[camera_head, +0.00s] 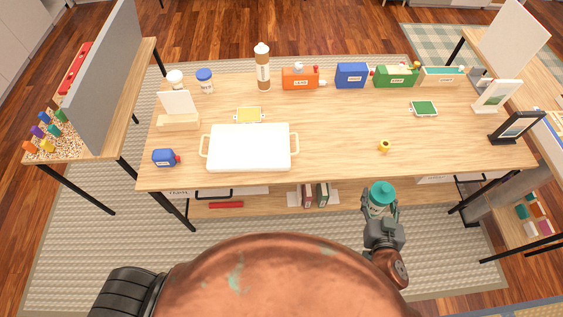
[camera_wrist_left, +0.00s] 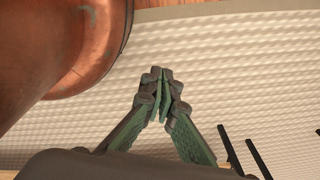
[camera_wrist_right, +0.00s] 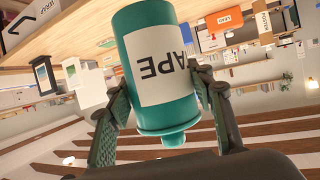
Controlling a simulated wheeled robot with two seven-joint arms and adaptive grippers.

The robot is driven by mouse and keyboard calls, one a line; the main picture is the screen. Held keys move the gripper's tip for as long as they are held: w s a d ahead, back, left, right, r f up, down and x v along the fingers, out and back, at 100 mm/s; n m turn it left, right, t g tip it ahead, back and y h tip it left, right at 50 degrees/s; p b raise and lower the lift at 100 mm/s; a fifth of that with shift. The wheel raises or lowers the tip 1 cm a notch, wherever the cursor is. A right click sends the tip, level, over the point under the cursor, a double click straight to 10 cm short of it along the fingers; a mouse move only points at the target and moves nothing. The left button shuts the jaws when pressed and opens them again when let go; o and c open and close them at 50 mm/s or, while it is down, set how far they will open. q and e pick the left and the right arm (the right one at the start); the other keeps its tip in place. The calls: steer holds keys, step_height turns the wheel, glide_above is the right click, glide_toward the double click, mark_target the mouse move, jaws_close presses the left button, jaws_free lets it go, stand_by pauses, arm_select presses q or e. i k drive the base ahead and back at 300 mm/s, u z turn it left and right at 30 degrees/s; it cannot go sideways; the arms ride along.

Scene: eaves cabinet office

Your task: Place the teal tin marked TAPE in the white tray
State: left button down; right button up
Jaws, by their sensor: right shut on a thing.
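The teal tin (camera_head: 381,195) is held in my right gripper (camera_head: 379,212), in front of the table's front edge at the right of centre. In the right wrist view the tin (camera_wrist_right: 152,30) shows a white label reading TAPE, upside down in the picture, between the two fingers of my right gripper (camera_wrist_right: 160,115). The white tray (camera_head: 250,147) with two side handles lies on the table left of centre, and looks empty. My left gripper (camera_wrist_left: 163,75) shows in the left wrist view with its fingertips together and nothing between them, above the rug. It is not in the head view.
On the wooden table (camera_head: 330,150) stand a blue container (camera_head: 164,158) left of the tray, a small yellow thing (camera_head: 384,146) right of it, and a tall brown bottle (camera_head: 262,68) behind. Several boxes line the back. The table between tray and yellow thing is clear.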

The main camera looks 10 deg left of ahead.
mark_target(250, 149)
steer(key=z, duration=0.35)
steer(key=k, duration=0.8)
steer(key=u, duration=0.35)
steer(key=i, duration=0.55)
steer(key=u, duration=0.9)
steer(key=i, duration=0.6)
steer(key=u, duration=0.1)
